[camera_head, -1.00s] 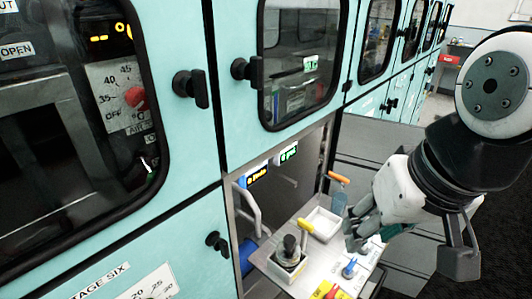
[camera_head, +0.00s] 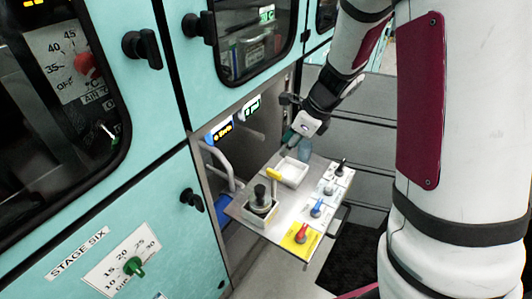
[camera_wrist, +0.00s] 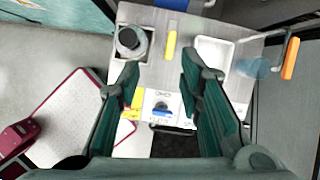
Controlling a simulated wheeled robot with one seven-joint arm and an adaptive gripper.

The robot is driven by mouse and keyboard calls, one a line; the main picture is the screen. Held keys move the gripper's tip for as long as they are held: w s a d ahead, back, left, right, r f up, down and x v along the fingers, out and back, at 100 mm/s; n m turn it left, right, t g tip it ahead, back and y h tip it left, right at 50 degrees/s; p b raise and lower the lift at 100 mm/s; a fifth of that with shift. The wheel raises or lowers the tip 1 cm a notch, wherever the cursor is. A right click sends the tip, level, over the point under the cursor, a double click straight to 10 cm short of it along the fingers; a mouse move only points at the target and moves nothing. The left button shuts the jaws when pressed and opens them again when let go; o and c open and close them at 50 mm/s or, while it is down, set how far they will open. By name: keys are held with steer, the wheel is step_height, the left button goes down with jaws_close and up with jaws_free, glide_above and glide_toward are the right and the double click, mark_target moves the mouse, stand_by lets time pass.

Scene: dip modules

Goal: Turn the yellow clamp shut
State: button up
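A yellow bar-shaped handle, which looks like the yellow clamp (camera_head: 273,174), stands on the grey tray table (camera_head: 237,205) between a white square bin and a box with a dark-capped flask. In the wrist view the yellow clamp (camera_wrist: 171,45) lies just beyond and between my fingertips, apart from them. My gripper (camera_wrist: 160,68) is open and empty, its two green fingers spread. In the head view my gripper (camera_head: 289,136) is over the far edge of the table, near the blue bottle; its fingertips are partly hard to make out.
The flask (camera_head: 261,198) stands in its box left of the clamp. Several knobs line the right edge, including a blue knob (camera_head: 316,208) and a red handle (camera_head: 302,233) on yellow.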

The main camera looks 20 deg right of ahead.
mark_target(275, 172)
steer(key=w+f, duration=0.1)
steer(key=f, duration=0.4)
steer(key=w+a+f+m+b, duration=0.1)
steer(key=w+f, duration=0.1)
steer(key=f, duration=0.3)
steer(key=w+f+m+b, duration=0.1)
steer(key=w+f, duration=0.1)
steer(key=f, duration=0.3)
steer(key=shift+a+f+h, duration=0.15)
steer(key=shift+a+h, duration=0.15)
steer(key=shift+a, duration=0.05)
steer(key=shift+c, duration=0.3)
jaws_close()
